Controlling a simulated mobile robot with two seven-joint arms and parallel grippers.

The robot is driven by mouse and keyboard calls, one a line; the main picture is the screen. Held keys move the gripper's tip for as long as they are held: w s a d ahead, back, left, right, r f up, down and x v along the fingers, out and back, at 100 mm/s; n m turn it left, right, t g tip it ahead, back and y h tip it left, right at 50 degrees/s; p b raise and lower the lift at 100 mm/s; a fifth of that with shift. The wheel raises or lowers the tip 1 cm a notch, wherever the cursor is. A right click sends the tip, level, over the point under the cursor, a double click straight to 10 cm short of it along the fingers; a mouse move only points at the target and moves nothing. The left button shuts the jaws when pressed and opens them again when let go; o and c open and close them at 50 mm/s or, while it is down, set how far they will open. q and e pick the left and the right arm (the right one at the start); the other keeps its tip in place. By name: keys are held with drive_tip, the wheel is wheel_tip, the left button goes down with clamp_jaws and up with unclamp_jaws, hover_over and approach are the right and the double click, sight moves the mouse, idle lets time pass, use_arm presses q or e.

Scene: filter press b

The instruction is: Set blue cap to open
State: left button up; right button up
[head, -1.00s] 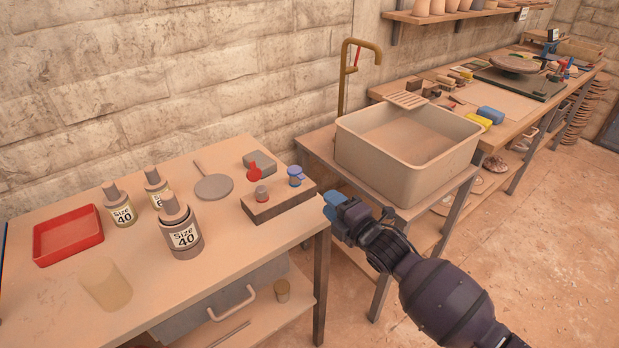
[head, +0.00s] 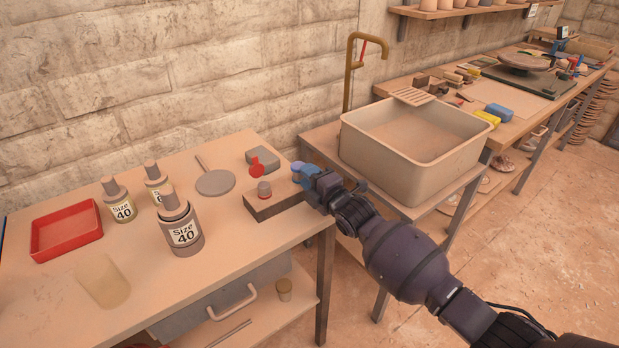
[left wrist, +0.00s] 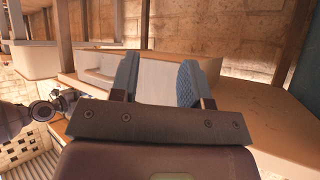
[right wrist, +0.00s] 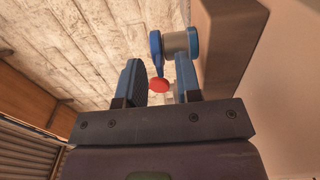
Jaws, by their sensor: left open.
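My left gripper (left wrist: 155,75) is open and empty, away from the block.
The table (head: 140,222) also bears a red tray (head: 67,250), several bottles labelled with sizes (head: 182,235), a grey round paddle (head: 215,182) and a grey box (head: 262,157). A large sink (head: 385,170) stands close to the right of the block.

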drive_tip(key=shift+c, duration=0.2)
clamp_jaws()
